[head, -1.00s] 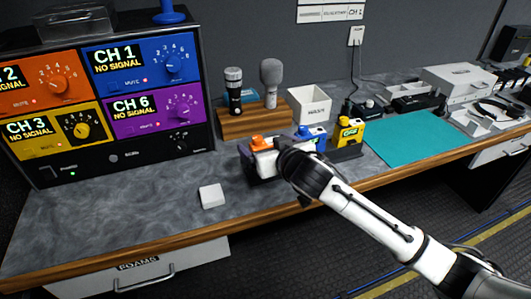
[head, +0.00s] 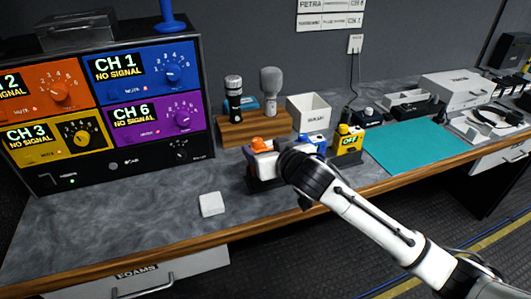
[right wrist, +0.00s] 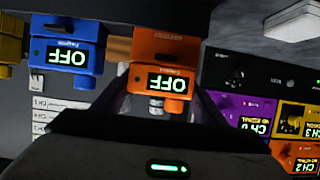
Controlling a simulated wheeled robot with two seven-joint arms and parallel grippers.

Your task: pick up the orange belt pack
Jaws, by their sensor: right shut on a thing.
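The orange belt pack (head: 264,143) shows its orange top above my right gripper (head: 265,160) in the head view, over a dark stand on the bench. The jaws and hand hide most of its body. In the right wrist view, which is upside down, the orange pack (right wrist: 166,50) sits between the gripper's fingers, its display reading OFF. My right gripper is shut on it. Its contact with the stand is hidden. A blue belt pack (head: 314,140) and a yellow one (head: 349,139) stand to its right. My left gripper is not in view.
A small white block (head: 211,204) lies in front on the grey bench. A wooden holder with microphones (head: 250,130) and a white bin (head: 309,113) stand behind. The channel panel (head: 110,110) rises at left. A teal mat (head: 415,147) lies clear at right.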

